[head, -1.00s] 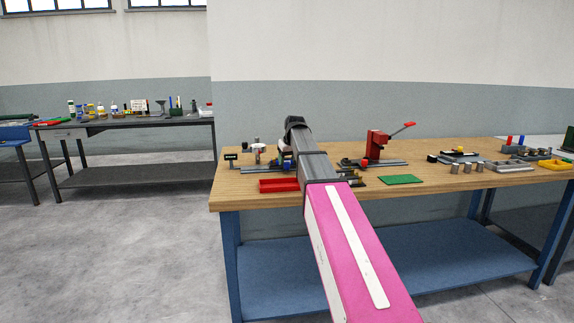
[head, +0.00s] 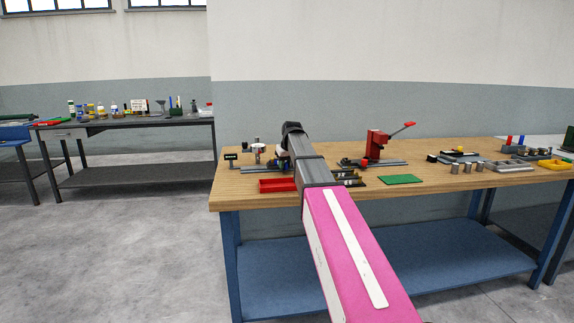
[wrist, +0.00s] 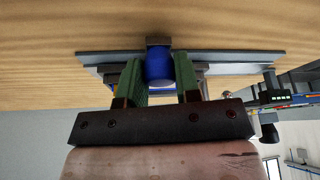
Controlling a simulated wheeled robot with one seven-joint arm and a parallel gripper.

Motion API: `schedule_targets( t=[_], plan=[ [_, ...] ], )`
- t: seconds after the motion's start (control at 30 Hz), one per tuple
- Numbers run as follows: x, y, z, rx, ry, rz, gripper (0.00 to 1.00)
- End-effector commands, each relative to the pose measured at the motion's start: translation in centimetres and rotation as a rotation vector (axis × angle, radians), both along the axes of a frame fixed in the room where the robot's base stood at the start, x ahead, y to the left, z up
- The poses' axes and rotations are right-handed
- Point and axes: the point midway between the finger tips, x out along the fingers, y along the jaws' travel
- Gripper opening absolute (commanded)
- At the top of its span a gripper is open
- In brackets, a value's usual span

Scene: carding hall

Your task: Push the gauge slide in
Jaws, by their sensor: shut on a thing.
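In the wrist view my gripper (wrist: 162,76) has its two green-padded fingers on either side of a blue knob (wrist: 159,68), shut on it. The knob sits at a dark block in the middle of a long grey rail (wrist: 225,62). In the head view the gauge rail (head: 262,168) lies at the left end of the wooden bench, with a dial gauge (head: 258,149) and a small green-lit readout (head: 231,157) by it. My arm hides the gripper and most of the slide there.
A red tray (head: 277,185) lies in front of the rail, at the left of my arm. A red lever press (head: 377,145) stands to the right, with a green mat (head: 401,179) before it. Several metal parts and a yellow tray (head: 553,164) fill the bench's right end.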

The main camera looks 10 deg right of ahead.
Motion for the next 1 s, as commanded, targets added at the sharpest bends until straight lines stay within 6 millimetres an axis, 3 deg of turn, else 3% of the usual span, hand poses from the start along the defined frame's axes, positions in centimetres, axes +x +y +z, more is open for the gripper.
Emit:
schedule_targets(
  t=[0.3,0.5,0.93,0.97,1.0],
  plan=[
    [0.0,7.4,0.0,0.002,0.002,0.005,0.0],
    [0.0,10.9,0.0,0.001,0.001,0.003,0.0],
    [0.0,11.9,0.0,0.006,0.001,0.004,0.0],
    [0.0,12.0,0.1,0.006,0.001,0.004,0.37],
    [0.0,12.0,0.1,0.006,0.001,0.004,0.5]
  ],
)
